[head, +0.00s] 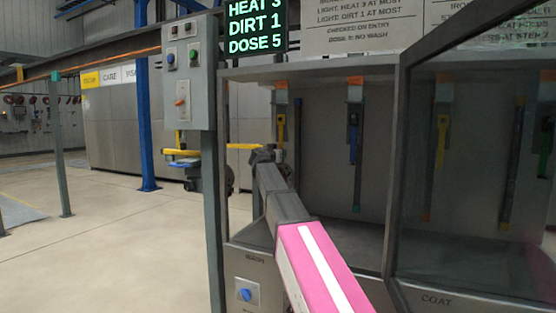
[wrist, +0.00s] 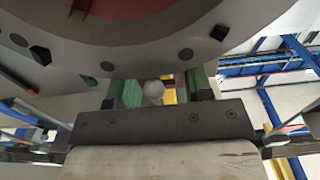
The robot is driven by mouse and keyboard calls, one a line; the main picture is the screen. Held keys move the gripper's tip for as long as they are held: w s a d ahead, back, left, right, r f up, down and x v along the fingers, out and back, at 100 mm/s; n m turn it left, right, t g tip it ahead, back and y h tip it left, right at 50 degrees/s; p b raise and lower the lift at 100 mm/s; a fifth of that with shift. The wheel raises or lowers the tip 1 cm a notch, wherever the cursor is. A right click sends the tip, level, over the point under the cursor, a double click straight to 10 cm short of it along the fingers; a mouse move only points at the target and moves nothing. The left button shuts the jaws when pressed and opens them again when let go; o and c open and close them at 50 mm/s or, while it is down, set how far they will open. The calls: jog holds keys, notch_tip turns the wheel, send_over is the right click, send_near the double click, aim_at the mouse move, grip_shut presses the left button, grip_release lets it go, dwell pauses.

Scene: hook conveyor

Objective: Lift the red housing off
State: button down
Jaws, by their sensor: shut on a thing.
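In the wrist view a large round grey flange (wrist: 225,15) with dark bolts fills the top, very close to the camera. A red face (wrist: 110,6) shows inside its ring, cut by the frame edge; it looks like the red housing. My gripper (wrist: 160,92) has its green pads just below the flange, shut on a small pale rounded piece (wrist: 153,91). I cannot tell for sure whether this piece belongs to the housing. In the head view my gripper (head: 264,153) is small and dark, and no clear red housing shows there.
A grey control post (head: 191,85) stands left of my arm, close to it. Yellow bars (head: 243,146) show beside the gripper. On the right is a wash booth with hanging coloured strips (head: 355,135) and a dark-framed glass panel (head: 470,190). The floor (head: 110,235) at left is clear.

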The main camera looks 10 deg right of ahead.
jog(key=v, duration=1.8)
jog(key=shift+f, duration=0.25)
jog(key=shift+f, duration=0.35)
jog(key=shift+s+a, duration=0.1)
jog(key=shift+s, duration=0.05)
jog(key=v, duration=0.6)
dwell(1.0)
jog(key=shift+s+a, duration=0.15)
